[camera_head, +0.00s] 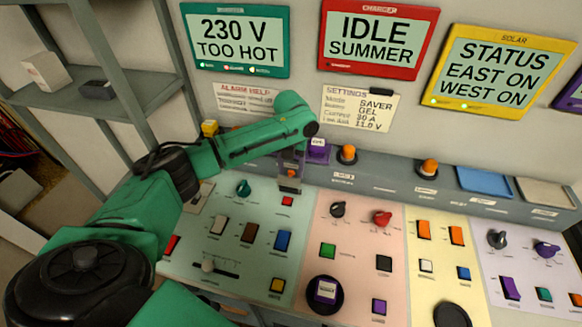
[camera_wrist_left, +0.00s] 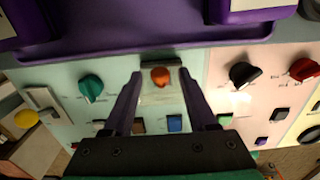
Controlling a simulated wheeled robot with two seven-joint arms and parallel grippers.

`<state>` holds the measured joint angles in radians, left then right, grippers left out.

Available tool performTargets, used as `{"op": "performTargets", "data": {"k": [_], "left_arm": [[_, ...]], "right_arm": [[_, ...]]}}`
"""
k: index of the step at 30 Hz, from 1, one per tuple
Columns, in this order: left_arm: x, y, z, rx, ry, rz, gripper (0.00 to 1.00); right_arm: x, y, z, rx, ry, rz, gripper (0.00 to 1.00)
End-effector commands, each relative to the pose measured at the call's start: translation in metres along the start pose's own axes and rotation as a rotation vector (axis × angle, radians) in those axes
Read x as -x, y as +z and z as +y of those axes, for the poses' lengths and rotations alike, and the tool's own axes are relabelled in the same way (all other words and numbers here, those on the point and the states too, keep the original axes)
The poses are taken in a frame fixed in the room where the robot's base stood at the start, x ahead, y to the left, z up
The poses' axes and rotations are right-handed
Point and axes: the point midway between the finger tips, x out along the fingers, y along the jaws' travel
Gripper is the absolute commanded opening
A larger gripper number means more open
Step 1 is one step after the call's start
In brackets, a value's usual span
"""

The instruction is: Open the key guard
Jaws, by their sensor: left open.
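The key guard (camera_head: 289,184) is a small, partly see-through box on the pale green panel, below the back ledge. An orange-red key or knob shows inside it. In the left wrist view the guard (camera_wrist_left: 160,96) shows a dark top edge and the orange-red part behind a clear front. My left gripper (camera_head: 291,162) reaches down over the guard in the head view, partly hiding it. In the left wrist view its fingers (camera_wrist_left: 160,77) are apart, one on each side of the guard. Whether they touch it I cannot tell. The guard looks closed. My right gripper is not in view.
A black knob (camera_head: 338,209) is to the right. The back ledge holds a purple container (camera_head: 318,156) and an orange button (camera_head: 348,153). Display screens hang above.

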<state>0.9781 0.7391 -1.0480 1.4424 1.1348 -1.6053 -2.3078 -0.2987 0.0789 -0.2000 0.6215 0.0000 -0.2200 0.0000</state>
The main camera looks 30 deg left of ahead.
Motion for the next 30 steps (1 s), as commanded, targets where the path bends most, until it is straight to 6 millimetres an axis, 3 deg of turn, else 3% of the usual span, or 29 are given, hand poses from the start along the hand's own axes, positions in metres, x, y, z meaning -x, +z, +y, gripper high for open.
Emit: {"op": "performTargets", "data": {"k": [2,6,7,30], "left_arm": [[0.0,0.0,0.0,0.0,0.0,0.0,0.58],[0.0003,0.0001,0.0,0.0,0.0,0.0,0.08],[0.0003,0.0001,0.0,0.0,0.0,0.0,0.0],[0.0012,0.0005,0.0003,0.001,0.0,-0.001,0.0]], "right_arm": [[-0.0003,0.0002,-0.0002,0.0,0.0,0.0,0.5],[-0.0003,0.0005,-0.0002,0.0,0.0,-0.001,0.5],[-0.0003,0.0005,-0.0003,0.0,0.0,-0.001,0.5],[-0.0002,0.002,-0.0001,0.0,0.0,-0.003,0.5]]}}
